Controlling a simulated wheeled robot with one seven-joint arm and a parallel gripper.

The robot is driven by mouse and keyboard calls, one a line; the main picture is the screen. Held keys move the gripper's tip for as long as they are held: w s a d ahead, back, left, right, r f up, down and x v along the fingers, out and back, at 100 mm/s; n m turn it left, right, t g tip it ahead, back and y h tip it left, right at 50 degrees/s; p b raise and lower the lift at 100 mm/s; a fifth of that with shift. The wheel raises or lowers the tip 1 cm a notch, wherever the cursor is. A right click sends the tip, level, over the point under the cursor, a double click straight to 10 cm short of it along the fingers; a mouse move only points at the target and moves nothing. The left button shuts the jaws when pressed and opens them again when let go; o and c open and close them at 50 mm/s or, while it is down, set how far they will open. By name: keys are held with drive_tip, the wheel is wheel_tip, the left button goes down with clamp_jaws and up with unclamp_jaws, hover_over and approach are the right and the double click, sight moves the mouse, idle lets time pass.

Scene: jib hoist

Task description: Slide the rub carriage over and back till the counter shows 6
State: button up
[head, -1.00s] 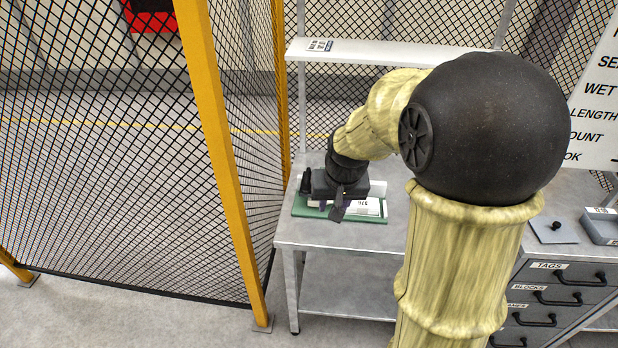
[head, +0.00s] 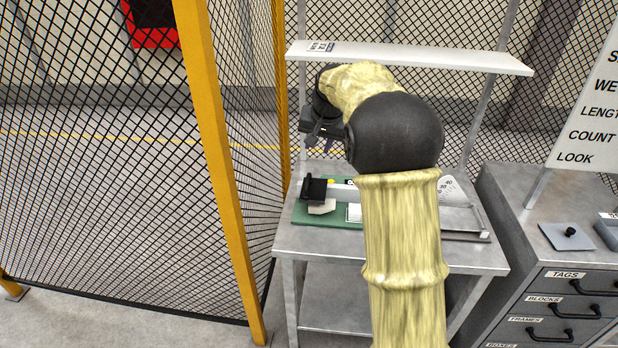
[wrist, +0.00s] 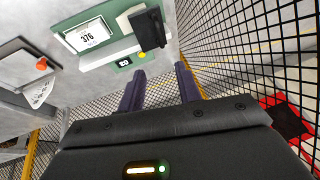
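The rub rig has a green base (head: 313,215) at the left of the metal bench, with a black carriage block (head: 314,188) at its left end. In the wrist view the black block (wrist: 150,29) stands beside a pale pad, above the green base (wrist: 128,64). A small dark counter window (wrist: 124,62) shows light digits, too small to read surely. In the head view my gripper (head: 322,145) hangs above and behind the rig, touching nothing.
A shelf (head: 410,58) spans above the bench. A mesh fence with a yellow post (head: 215,130) stands close on the left. A drawer cabinet (head: 570,285) stands further right.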

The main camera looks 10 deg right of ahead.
sight(308, 179)
drive_tip(key=p+x, duration=0.1)
drive_tip(key=x, duration=1.6)
drive_tip(key=shift+w+f, duration=0.1)
drive_tip(key=shift+f, duration=0.1)
clamp_jaws()
